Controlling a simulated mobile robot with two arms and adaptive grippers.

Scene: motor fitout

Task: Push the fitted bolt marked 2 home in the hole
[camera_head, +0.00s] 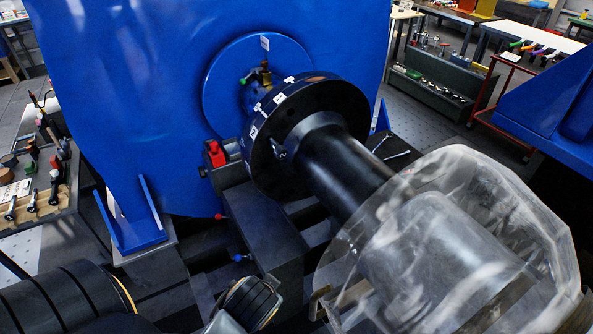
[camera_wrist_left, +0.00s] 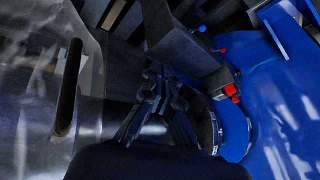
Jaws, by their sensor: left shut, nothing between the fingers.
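The black coupling flange (camera_head: 318,108) stands against the round blue face of the big motor and carries several small white labels on its rim. One label (camera_head: 253,132) sits on the left of the rim; its number is too small to read surely. A small bolt-like part (camera_head: 278,150) shows low on the left of the flange face; I cannot tell how deep it sits. In the left wrist view my left gripper (camera_wrist_left: 152,92) is shut and empty, apart from the flange rim (camera_wrist_left: 212,130), which shows at the lower right. My right gripper is not in view.
A clear guard (camera_head: 470,230) covers the shaft at the right. A dark block (camera_head: 262,225) and a red-topped part (camera_head: 215,153) stand below and left of the flange. A tool bench (camera_head: 40,215) is at the left. The black shaft (camera_head: 345,175) runs from the flange.

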